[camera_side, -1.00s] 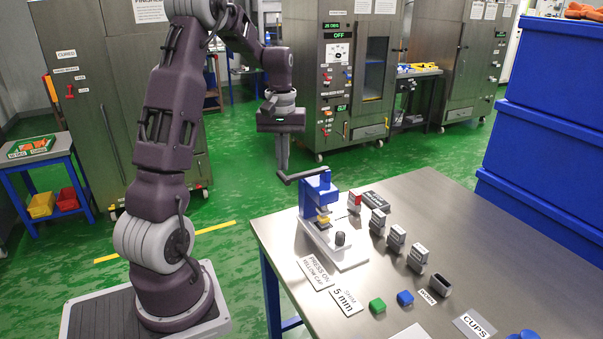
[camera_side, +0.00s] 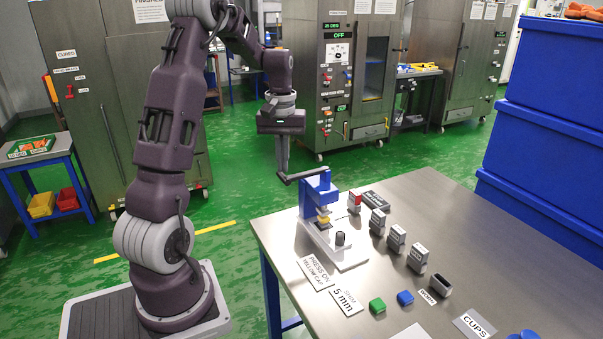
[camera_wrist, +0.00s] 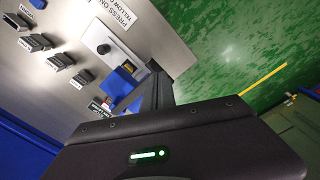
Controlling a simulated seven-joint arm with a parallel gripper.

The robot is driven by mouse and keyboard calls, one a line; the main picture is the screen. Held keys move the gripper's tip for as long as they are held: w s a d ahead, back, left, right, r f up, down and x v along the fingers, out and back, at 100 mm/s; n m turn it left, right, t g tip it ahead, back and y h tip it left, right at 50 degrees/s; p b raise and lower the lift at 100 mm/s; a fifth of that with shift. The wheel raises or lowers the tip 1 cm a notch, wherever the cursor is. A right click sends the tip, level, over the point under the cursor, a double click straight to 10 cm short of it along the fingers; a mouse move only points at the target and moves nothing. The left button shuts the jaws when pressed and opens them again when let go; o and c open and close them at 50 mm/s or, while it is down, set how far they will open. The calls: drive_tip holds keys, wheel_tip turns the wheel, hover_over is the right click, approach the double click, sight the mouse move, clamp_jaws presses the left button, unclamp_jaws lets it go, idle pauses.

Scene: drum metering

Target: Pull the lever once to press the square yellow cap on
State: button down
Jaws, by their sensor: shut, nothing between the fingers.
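The blue press (camera_side: 318,190) stands on a white base (camera_side: 343,259) at the near left edge of the steel table. Its dark lever (camera_side: 303,174) sticks out to the left from the top. The yellow cap (camera_side: 323,219) sits under the press head; it also shows small in the wrist view (camera_wrist: 151,66). My gripper (camera_side: 283,172) is shut and empty, pointing down, its fingertips at the lever's outer end. Whether they touch the lever I cannot tell. In the wrist view the fingers (camera_wrist: 157,92) partly cover the blue press (camera_wrist: 122,84), and the lever is hidden.
A dark knob (camera_side: 340,239) stands on the press base. Several grey stamp-like blocks (camera_side: 396,238) line the table to the right. Green (camera_side: 377,306) and blue caps (camera_side: 405,298) lie in front, near label cards (camera_side: 346,302). Blue crates (camera_side: 545,130) rise at the right.

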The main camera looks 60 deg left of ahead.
sight(283, 175)
drive_tip(key=shift+f, duration=2.5)
drive_tip(key=shift+r, duration=3.55)
drive_tip(key=s+d+r+m+t, duration=0.15)
drive_tip(key=d+r+m, duration=0.4)
drive_tip(key=d, duration=0.75)
drive_tip(key=s+d+r+m+t, duration=0.2)
drive_tip(key=s+d+m+t, duration=0.2)
drive_tip(key=s+d, duration=1)
drive_tip(key=shift+s+d+r+m, duration=0.2)
drive_tip(key=shift+d+r+m, duration=0.15)
drive_tip(key=shift+d+m, duration=0.85)
